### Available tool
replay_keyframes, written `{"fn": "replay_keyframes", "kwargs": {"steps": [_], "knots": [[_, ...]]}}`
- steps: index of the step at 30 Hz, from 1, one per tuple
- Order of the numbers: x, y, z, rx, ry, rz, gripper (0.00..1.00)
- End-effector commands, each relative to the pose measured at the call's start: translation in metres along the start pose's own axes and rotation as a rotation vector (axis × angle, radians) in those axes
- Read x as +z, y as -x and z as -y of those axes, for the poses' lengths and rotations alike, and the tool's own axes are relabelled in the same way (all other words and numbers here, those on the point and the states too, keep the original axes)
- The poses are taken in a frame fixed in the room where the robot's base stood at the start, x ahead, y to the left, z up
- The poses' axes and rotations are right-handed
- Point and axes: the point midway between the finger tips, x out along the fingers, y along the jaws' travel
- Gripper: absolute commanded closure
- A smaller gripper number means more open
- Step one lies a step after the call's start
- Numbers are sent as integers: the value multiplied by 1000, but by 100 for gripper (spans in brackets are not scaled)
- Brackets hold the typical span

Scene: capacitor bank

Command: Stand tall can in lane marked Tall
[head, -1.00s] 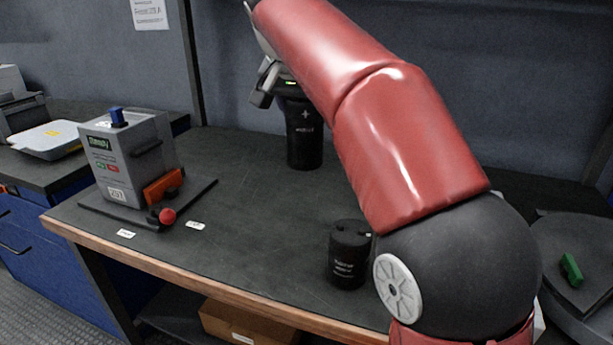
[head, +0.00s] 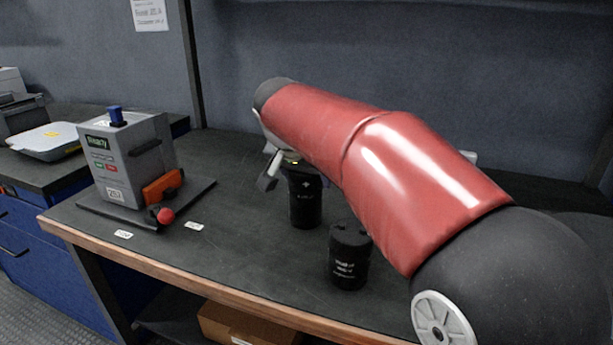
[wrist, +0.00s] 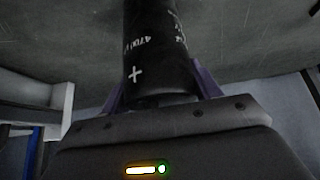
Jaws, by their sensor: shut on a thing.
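The tall can (head: 305,203) is a black cylinder, upright over the bench top. My gripper (head: 294,166) is shut on it near its top, behind my red forearm. In the wrist view the can (wrist: 158,45) sits between the two purple fingers, with a white plus and "470" lettering on its side. Its lower end is cut off there, and I cannot tell whether it touches the bench. Two small white labels, a left one (head: 123,235) and a right one (head: 194,226), lie near the front edge; their words are too small to read.
A shorter, wider black can (head: 349,262) stands close to the right of the tall can, near the front edge. A grey box (head: 128,165) with a "Ready" display and a red-knobbed lever (head: 166,215) stands at left. The bench (head: 240,225) between is clear.

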Motion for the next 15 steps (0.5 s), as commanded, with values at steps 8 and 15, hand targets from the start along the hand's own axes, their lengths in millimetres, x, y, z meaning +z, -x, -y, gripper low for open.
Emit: {"fn": "replay_keyframes", "kwargs": {"steps": [8, 15], "knots": [[0, -1, 0, -2, -1, -3, 90], [1, -2, 0, 0, -1, 0, 16]]}}
